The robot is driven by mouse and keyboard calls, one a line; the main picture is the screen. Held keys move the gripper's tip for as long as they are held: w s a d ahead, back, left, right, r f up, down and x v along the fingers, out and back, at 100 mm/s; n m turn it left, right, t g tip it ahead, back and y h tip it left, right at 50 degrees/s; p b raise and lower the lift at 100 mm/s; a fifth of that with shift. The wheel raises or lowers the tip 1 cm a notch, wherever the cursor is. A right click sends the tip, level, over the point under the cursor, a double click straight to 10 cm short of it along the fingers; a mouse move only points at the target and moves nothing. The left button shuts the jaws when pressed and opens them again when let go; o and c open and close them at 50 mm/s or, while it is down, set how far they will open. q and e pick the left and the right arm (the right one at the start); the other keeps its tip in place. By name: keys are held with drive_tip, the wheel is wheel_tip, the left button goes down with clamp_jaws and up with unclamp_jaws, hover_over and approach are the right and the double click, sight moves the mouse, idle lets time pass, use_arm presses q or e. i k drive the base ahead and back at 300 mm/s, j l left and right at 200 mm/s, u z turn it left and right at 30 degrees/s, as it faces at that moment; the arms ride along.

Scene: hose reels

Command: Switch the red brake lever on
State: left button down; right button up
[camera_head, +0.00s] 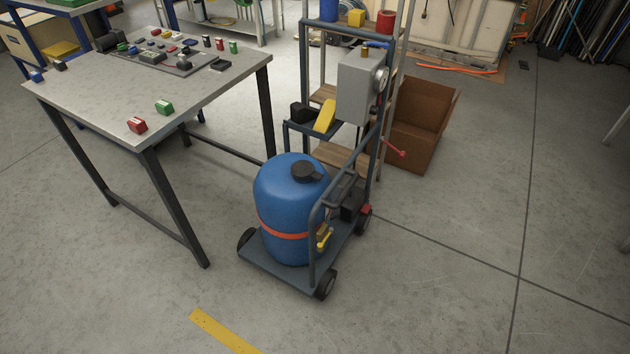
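A wheeled cart (262,258) stands in the middle of the view. It carries a blue drum (285,205) with a black cap and an orange band. A thin red lever (396,148) sticks out to the right from the cart's upright frame, its tip lower right. A small red part (366,208) sits low by the cart's right rear wheel. I cannot tell for sure which of these is the brake lever, nor its on or off position. Neither of my grippers is in view.
A grey-topped table (90,95) with several small red, green and blue parts stands at the left. A grey box with a gauge (358,88) is on the cart's frame. An open cardboard box (425,115) stands behind it. The floor in front and at right is clear.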

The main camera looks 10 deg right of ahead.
sight(402, 155)
drive_tip(key=i+l+u, duration=0.35)
drive_tip(key=l, duration=0.9)
drive_tip(key=i+l+u, duration=0.15)
drive_tip(key=l+u, duration=0.15)
drive_tip(key=l, duration=1)
drive_tip(key=l+u, duration=0.35)
drive_tip(key=l, duration=1)
drive_tip(key=i, duration=0.05)
